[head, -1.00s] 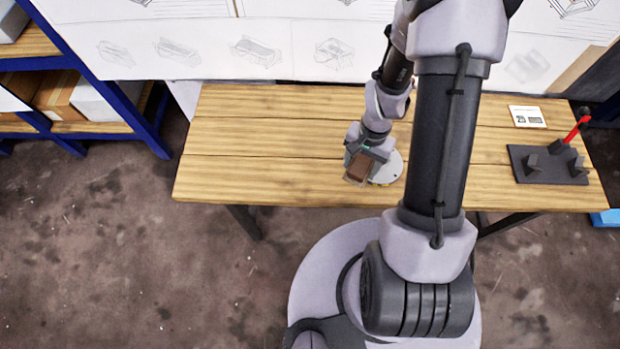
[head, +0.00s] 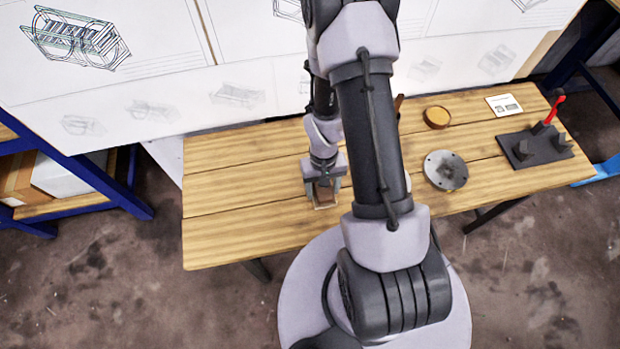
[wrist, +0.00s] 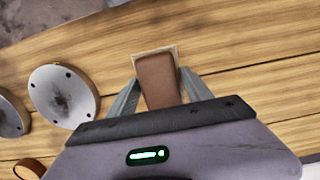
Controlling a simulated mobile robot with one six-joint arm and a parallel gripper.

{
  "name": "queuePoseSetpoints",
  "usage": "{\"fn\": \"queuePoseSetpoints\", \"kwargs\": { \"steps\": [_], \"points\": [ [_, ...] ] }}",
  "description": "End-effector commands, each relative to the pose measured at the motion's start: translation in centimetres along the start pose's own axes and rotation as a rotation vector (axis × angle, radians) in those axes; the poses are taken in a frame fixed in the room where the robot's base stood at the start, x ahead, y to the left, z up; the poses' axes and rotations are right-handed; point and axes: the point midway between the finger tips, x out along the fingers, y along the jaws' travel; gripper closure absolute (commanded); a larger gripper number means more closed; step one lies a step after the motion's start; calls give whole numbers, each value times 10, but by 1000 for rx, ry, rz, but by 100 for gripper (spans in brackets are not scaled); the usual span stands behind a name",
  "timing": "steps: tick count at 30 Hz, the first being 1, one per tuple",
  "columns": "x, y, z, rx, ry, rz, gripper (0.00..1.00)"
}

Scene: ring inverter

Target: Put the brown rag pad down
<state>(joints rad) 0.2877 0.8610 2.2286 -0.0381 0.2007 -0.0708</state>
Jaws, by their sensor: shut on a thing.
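The brown rag pad (wrist: 158,82) is a small brown block with a pale edge at its far end. My gripper (wrist: 157,86) is shut on it, one finger on each side, in the wrist view. In the head view the pad (head: 323,196) shows between the fingers of my gripper (head: 322,188), over the front part of the wooden table (head: 235,205). I cannot tell whether the pad touches the tabletop.
A round grey disc with a dark smudge (head: 446,170) lies right of my arm. A round brown-topped dish (head: 437,117), a white card (head: 504,105) and a dark fixture (head: 535,147) are farther right. The table's left is clear.

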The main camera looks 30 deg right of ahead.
Motion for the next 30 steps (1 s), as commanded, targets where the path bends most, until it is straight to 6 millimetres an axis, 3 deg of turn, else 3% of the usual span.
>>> {"fn": "queuePoseSetpoints", "kwargs": {
  "steps": [5,17,18,20,21,26,30],
  "points": [
    [38,6,9,2,-3,0,79],
    [41,7,9,1,-1,0,79],
    [40,7,9,1,-1,0,36],
    [40,7,9,1,-2,0,24],
    [40,7,9,1,-2,0,20],
    [40,7,10,1,-3,0,20],
    [21,7,10,1,1,0,20]
  ]
}}
